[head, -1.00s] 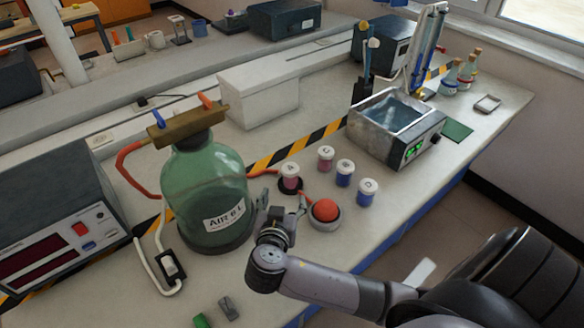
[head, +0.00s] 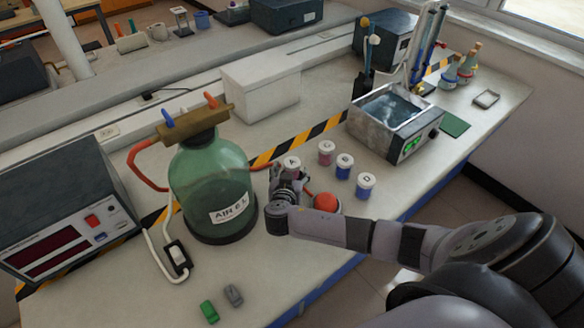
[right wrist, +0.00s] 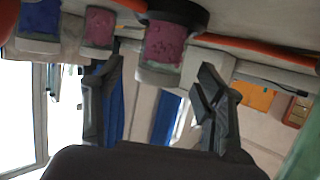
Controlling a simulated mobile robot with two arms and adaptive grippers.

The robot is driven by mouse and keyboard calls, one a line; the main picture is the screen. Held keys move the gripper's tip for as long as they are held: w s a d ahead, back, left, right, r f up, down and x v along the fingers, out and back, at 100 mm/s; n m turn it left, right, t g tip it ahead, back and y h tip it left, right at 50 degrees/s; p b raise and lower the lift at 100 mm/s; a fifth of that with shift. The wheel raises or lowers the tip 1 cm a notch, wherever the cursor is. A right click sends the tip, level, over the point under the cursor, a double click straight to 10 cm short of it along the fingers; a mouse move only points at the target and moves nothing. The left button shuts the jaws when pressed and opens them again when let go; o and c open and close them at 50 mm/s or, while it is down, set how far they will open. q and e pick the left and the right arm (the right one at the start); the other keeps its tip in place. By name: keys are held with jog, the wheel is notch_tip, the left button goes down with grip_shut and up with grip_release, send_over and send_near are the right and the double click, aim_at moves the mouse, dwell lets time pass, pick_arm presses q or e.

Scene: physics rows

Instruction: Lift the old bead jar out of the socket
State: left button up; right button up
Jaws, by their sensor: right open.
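The bead jar marked A (head: 292,162) has a white lid and stands on the bench just right of the big green bottle. In the right wrist view, which looks upside down, this jar (right wrist: 163,45) shows pink beads, with its base at a dark ring socket (right wrist: 178,12). My right gripper (head: 288,178) is at the jar in the head view and hides most of its body and the socket. In the wrist view the fingers (right wrist: 160,72) are apart, one to each side of the jar's lid end; I see no clear contact. My left gripper is not in view.
The green bottle (head: 205,175) stands close left of my gripper. A red dome (head: 326,202) is close at its right. A metal bath (head: 395,118) is farther back.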

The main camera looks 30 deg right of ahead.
jog(key=shift+x, duration=0.75)
jog(key=c, duration=1.3)
jog(key=shift+r, duration=0.1)
